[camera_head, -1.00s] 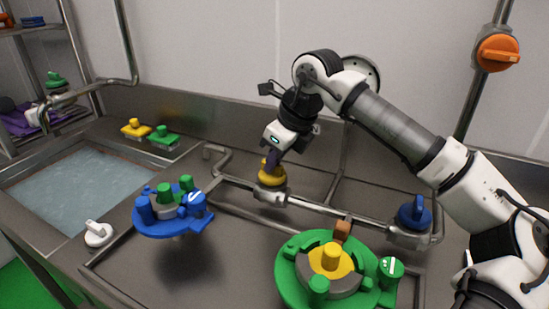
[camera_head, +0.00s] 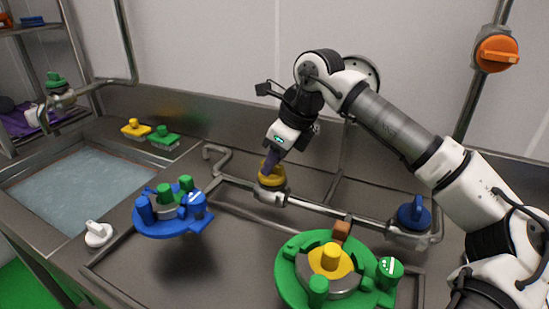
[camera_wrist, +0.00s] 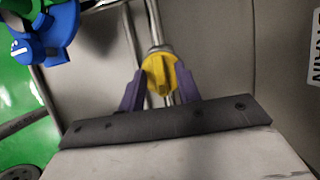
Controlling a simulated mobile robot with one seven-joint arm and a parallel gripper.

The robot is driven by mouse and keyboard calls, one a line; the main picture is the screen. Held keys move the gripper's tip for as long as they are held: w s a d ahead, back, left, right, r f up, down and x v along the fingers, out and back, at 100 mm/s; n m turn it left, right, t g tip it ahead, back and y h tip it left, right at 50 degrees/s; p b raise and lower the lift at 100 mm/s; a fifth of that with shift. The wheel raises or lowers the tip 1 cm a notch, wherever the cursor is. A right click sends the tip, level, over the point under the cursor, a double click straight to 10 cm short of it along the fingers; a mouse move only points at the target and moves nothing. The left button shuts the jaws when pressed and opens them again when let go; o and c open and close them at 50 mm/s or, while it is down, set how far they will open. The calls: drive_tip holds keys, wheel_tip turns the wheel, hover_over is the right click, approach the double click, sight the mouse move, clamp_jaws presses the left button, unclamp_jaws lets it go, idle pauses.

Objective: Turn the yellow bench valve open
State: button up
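The yellow bench valve (camera_head: 272,178) sits on the steel pipe behind the bench's middle. My gripper (camera_head: 270,162) points down onto it from above, with its purple fingertips at the handle. In the wrist view the yellow valve handle (camera_wrist: 160,72) lies between the two purple fingers of my gripper (camera_wrist: 160,80), one on each side. The fingers are apart and their tips are close to the handle's edges. I cannot tell whether they press on it. The fingers partly hide the handle in the head view.
A blue valve (camera_head: 413,213) sits on the same pipe to the right. A green fixture (camera_head: 287,282) and a blue fixture (camera_head: 170,229) stand in front. A water basin (camera_head: 75,190) is at left, with a white valve (camera_head: 98,233) beside it. An orange valve (camera_head: 496,52) is upper right.

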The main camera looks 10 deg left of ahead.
drive_tip(key=v, duration=1.4)
drive_tip(key=shift+a, duration=0.15)
